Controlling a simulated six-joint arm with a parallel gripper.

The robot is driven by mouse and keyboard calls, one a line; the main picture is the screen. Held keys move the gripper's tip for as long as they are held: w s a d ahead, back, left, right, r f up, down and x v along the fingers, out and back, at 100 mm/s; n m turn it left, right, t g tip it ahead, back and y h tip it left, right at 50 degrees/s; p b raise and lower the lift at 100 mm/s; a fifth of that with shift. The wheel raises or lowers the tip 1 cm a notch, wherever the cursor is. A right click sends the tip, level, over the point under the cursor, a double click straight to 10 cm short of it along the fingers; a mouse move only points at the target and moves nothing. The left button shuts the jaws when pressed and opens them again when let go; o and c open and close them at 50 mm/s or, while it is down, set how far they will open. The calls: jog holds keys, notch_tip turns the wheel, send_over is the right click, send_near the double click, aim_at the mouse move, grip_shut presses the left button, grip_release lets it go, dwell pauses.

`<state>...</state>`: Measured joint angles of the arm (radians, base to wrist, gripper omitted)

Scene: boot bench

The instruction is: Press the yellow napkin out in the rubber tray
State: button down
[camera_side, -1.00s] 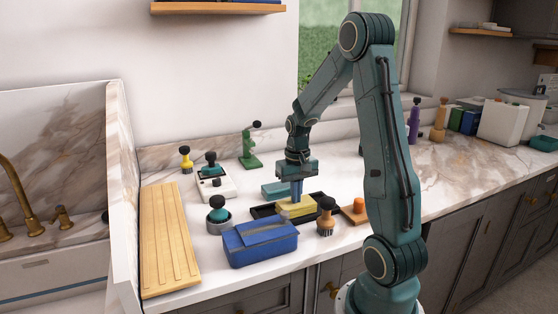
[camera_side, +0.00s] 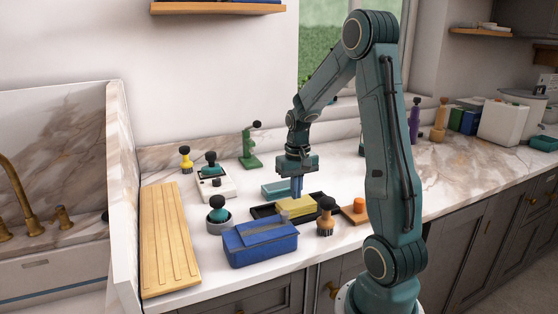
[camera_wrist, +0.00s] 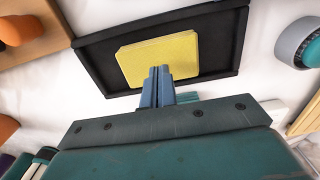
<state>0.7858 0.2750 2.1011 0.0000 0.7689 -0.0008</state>
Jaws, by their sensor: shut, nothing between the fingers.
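The yellow napkin (camera_side: 297,206) lies as a flat folded block in the black rubber tray (camera_side: 262,212). In the wrist view the napkin (camera_wrist: 160,58) sits in the middle of the tray (camera_wrist: 225,45), with tray floor showing on both sides. My gripper (camera_side: 297,193) is shut and empty, its blue fingers pointing down at the napkin's far edge. In the wrist view the closed fingertips (camera_wrist: 160,72) overlap the napkin's near edge. I cannot tell whether they touch it.
A blue box (camera_side: 260,243) stands in front of the tray, and a wooden brush (camera_side: 326,220) at its front right. A teal block (camera_side: 276,190) lies behind. A grey bowl (camera_side: 219,222) with a teal-and-black knob is to the left. A slatted wooden board (camera_side: 168,240) lies further left.

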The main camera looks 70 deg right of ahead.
notch_tip(320, 180, up, 7)
jog(key=shift+f, duration=0.15)
dwell(0.9)
jog(key=a+r+n+t+h, duration=0.15)
jog(key=a+r+n, duration=0.4)
jog(key=a, duration=0.85)
jog(key=s+a+r+n+t+y, duration=0.1)
jog(key=s+a+r+n+t, duration=0.1)
jog(key=s+a, duration=0.6)
jog(key=a+n+t, duration=0.1)
jog(key=a+t, duration=0.1)
jog(key=a, duration=0.1)
jog(key=shift+a+r, duration=0.15)
jog(key=shift+a, duration=0.25)
